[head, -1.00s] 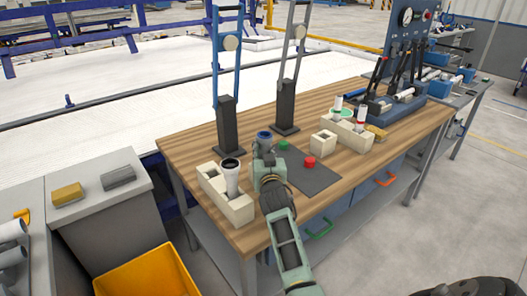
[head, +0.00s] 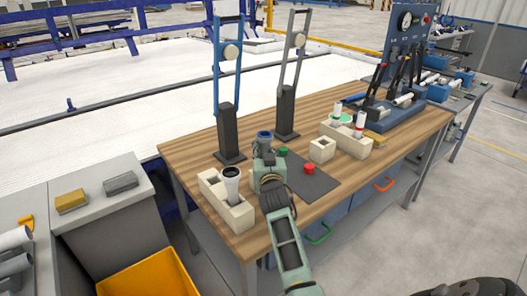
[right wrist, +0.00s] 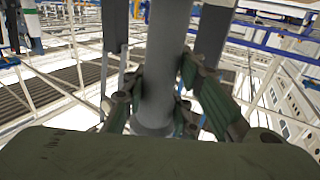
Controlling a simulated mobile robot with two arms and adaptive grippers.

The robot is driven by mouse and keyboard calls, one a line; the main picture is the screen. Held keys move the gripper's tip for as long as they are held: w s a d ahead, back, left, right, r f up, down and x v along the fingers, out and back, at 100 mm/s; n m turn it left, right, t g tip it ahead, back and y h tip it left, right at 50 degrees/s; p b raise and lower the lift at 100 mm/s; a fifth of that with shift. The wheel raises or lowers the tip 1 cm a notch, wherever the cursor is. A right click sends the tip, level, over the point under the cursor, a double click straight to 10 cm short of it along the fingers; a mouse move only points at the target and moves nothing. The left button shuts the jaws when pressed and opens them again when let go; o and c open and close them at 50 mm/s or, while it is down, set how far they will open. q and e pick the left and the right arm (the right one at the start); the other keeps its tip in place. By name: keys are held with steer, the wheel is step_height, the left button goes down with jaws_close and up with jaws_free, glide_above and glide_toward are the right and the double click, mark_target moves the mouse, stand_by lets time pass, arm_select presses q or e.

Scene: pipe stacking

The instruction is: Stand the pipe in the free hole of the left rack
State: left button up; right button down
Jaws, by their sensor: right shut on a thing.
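My right gripper (head: 264,152) is shut on a grey pipe with a blue rim (head: 264,135), held roughly upright right of the left rack. In the right wrist view the pipe (right wrist: 160,60) stands between the fingers (right wrist: 155,100). The left rack (head: 240,219) is a cream block at the table's left front. A pale pipe with a dark open top (head: 231,184) stands in it. An empty hole shows at the rack's far left end. The held pipe's lower end is hidden by the gripper in the head view. My left gripper is not in view.
Two tall stands, one blue (head: 229,130) and one grey (head: 287,110), rise behind the gripper. A dark mat (head: 315,185) with a red button (head: 309,169) lies to its right. A small cream block (head: 322,149) and a right rack (head: 352,145) with pipes stand further right.

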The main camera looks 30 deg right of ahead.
mark_target(265, 140)
steer(key=shift+r+p, duration=2.5)
steer(key=shift+r, duration=0.5)
